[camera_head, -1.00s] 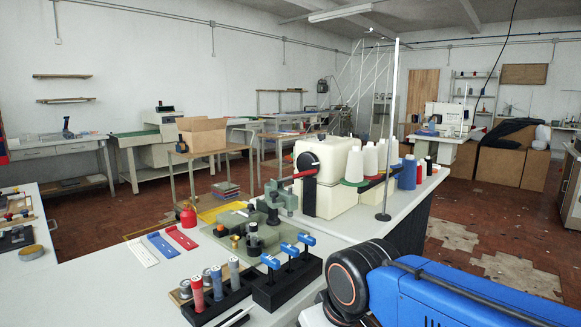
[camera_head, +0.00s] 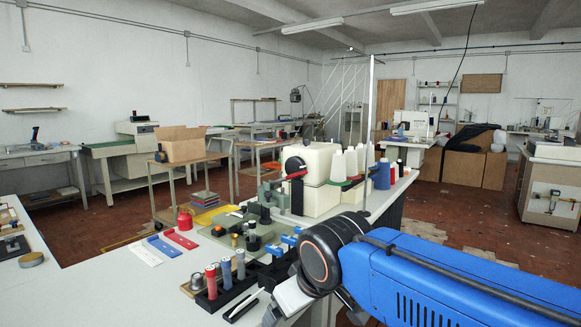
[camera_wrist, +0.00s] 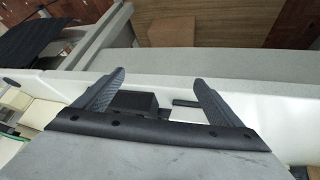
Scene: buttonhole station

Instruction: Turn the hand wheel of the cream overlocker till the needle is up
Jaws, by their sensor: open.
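The cream overlocker (camera_head: 325,163) stands on the white table in the head view, beyond my arm. Its dark hand wheel (camera_head: 294,164) is on the left face, with a red handle (camera_head: 297,175) sticking out beside it. The needle is too small to make out, so its height cannot be told. My gripper (camera_wrist: 160,77) shows in the wrist view with its two dark fingers spread and nothing between them.
White cones (camera_head: 350,163) and a blue cone (camera_head: 382,175) stand right of the overlocker, by a tall thread pole (camera_head: 369,120). Spools in a black rack (camera_head: 225,287) and flat coloured strips (camera_head: 180,239) lie nearer.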

